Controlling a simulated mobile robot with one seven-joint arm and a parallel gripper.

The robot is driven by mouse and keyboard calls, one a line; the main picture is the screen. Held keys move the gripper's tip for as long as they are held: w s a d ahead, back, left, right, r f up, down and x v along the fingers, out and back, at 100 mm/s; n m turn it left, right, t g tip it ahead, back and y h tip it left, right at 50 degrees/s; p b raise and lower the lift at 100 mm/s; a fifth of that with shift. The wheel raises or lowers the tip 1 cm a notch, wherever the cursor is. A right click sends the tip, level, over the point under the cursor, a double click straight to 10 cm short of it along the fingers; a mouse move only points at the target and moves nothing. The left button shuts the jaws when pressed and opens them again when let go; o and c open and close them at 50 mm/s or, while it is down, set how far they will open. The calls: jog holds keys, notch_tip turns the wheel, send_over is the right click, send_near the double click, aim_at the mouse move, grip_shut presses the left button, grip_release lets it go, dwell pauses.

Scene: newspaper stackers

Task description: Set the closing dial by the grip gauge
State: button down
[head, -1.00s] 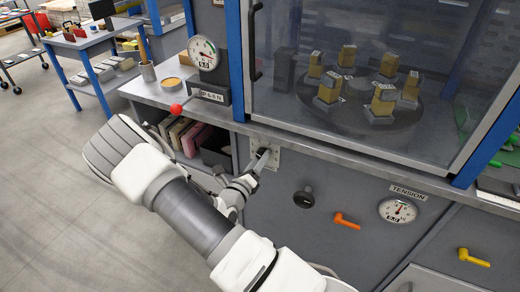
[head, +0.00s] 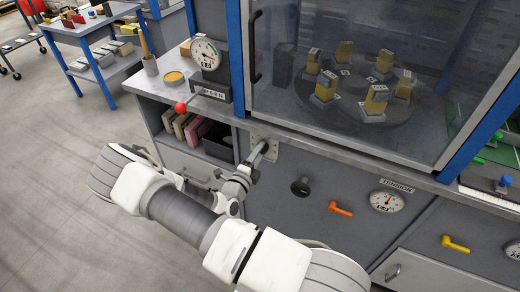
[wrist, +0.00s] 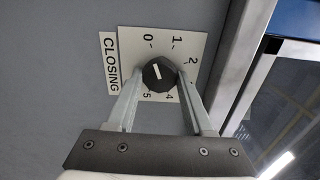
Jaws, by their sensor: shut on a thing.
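The closing dial (wrist: 159,73) is a dark faceted knob with a white pointer mark, on a white plate (wrist: 187,48) with numbers and a CLOSING label. My gripper (wrist: 158,90) is shut on the knob, one finger on each side. The fingers hide part of the number scale. In the head view, my gripper (head: 257,152) reaches the dial's plate on the grey cabinet front; the knob is hidden there. A round white gauge (head: 206,54), probably the grip gauge, stands on the counter above a small label. Its needle reading is too small to tell.
A tension gauge (head: 387,201), orange handle (head: 340,208), yellow handle (head: 455,244) and black knob (head: 300,187) sit on the cabinet front. A red-balled lever (head: 181,107) sticks out over the counter edge. Behind glass, a turntable (head: 350,118) carries several blocks.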

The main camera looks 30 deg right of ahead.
dwell(0.4)
jog(key=shift+c, duration=1.4)
grip_release()
jog(key=v, duration=1.7)
jog(key=shift+s+a, duration=0.2)
